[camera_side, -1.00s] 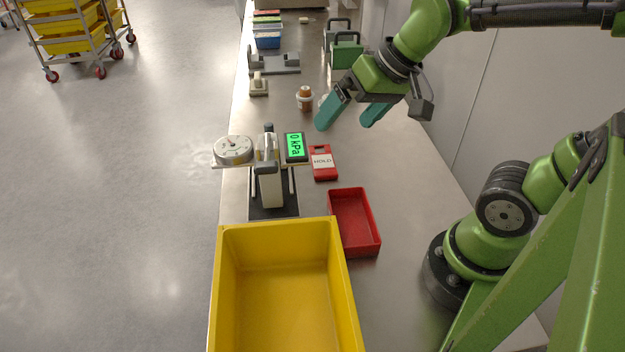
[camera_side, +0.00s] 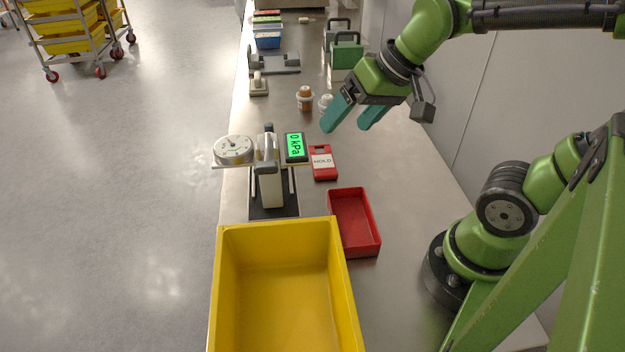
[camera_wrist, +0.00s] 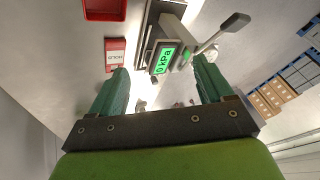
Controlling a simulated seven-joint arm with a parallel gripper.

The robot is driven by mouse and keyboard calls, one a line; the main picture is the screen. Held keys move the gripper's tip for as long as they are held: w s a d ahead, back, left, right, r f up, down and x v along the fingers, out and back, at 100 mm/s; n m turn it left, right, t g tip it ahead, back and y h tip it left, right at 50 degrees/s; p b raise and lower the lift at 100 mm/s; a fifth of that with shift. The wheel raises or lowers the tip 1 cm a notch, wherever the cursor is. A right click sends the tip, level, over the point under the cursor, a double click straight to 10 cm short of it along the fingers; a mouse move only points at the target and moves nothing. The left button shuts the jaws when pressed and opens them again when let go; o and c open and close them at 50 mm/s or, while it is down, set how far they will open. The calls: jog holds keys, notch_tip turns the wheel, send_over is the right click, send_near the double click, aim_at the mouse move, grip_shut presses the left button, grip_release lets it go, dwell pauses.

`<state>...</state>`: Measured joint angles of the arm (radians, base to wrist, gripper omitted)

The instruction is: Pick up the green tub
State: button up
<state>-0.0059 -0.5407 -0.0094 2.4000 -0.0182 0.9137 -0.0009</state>
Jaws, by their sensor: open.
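Several small coloured tubs stand in a row at the far end of the bench in the side view. One of them looks green (camera_side: 267,19), with a blue tub (camera_side: 267,41) in front of it; they are small and the green one is partly hidden. My gripper (camera_side: 346,126) is open and empty above the bench, well to the near side of these tubs and to their right. In the wrist view its two teal fingers (camera_wrist: 161,66) are apart with nothing held between them. I cannot make out the green tub in the wrist view.
Small bottles (camera_side: 305,98) are left of my gripper. A pressure gauge stand (camera_side: 268,185), red HOLD box (camera_side: 323,165), red tray (camera_side: 373,247) and yellow bin (camera_side: 226,300) are nearer. Bare bench lies right of these.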

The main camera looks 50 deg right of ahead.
jog(key=w+d+f+n+g+h, duration=0.1)
jog(key=w+d+g, duration=0.15)
jog(key=w, duration=0.95)
jog(key=w+d+f+g+h, duration=0.1)
jog(key=w+d+g, duration=0.15)
jog(key=w, duration=1.05)
jog(key=shift+g, duration=0.4)
jog(key=f, duration=0.7)
jog(key=a+f, duration=0.1)
jog(key=f, duration=0.2)
jog(key=shift+s+f, duration=0.3)
jog(key=shift+f, duration=0.05)
jog(key=shift+w+f, duration=0.15)
jog(key=shift+f, duration=1.5)
jog(key=shift+w+f, duration=0.1)
jog(key=shift+f, duration=1.5)
jog(key=c, duration=0.9)
